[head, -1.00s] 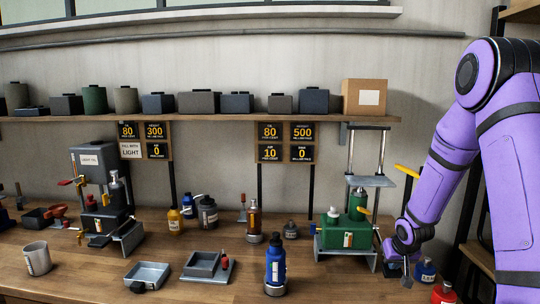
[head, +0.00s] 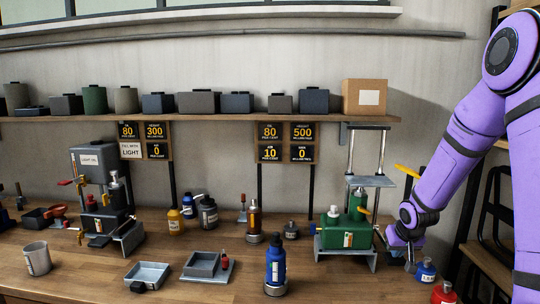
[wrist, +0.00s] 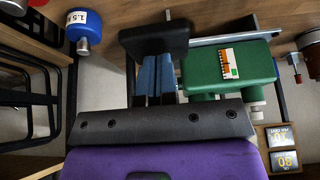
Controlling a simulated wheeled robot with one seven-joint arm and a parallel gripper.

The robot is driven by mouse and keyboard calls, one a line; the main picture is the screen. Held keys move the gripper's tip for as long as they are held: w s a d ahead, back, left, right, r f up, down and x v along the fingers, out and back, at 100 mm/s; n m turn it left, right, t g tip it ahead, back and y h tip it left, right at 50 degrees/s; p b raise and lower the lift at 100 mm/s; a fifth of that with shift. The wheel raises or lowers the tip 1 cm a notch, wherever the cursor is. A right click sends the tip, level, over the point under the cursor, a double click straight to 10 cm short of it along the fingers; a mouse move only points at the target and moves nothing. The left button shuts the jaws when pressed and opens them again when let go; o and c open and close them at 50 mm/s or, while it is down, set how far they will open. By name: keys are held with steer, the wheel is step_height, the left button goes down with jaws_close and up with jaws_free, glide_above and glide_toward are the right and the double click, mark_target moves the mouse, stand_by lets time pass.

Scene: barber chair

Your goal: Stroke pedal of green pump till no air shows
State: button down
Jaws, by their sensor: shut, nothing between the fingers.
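The green pump (head: 332,236) stands in a grey press frame at the right of the bench in the head view. In the wrist view its green body (wrist: 262,62) carries a white label with orange marks (wrist: 230,63). A yellow handle (head: 407,171) rises beside the frame, partly behind my arm. A smaller yellow lever (head: 363,210) is on the pump. I cannot tell which part is the pedal. My gripper (head: 411,262) is shut and empty, low and just right of the frame. The wrist view shows its fingers (wrist: 155,80) together, left of the green body.
Black signs (head: 286,142) above the bench read 80, 500, 10 and 0. A blue weight (head: 426,270) and a red one (head: 444,293) stand right of my gripper. A blue bottle (head: 275,262) stands in front. A second pump (head: 106,215) stands at left.

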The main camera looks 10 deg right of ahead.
stand_by(0.4)
steer(key=shift+f, duration=3)
steer(key=shift+r, duration=3)
steer(key=shift+w+d+r, duration=0.1)
steer(key=shift+w+r, duration=0.05)
steer(key=shift+r, duration=2.85)
